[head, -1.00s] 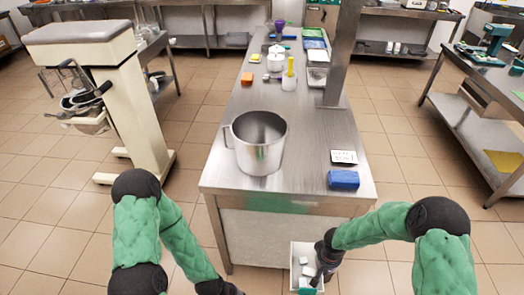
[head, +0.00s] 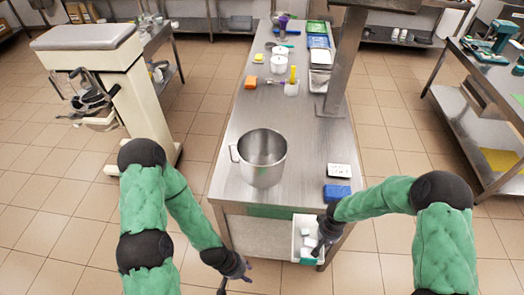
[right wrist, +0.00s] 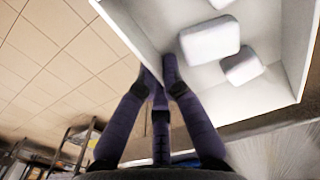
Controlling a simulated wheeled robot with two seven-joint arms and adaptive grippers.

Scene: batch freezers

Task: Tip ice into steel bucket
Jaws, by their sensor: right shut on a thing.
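The steel bucket (head: 262,172), a shiny pot with a side handle on its left, stands upright and open near the front of the steel table. A white open container (head: 297,247) with several pale ice blocks (head: 306,233) hangs in front of the table's front edge, below the tabletop. My right gripper (head: 319,243) is shut on the container's right wall. The right wrist view shows its dark fingers (right wrist: 162,85) at the wall and ice blocks (right wrist: 210,40) inside the container (right wrist: 145,28). My left gripper (head: 237,277) is open and empty, low and left of the container.
A blue block (head: 337,194) and a small white label card (head: 340,171) lie at the table's front right. A steel post (head: 341,70) stands on the table's right side. Orange and yellow items and white jars are farther back. A cream mixer-like machine (head: 110,95) stands left.

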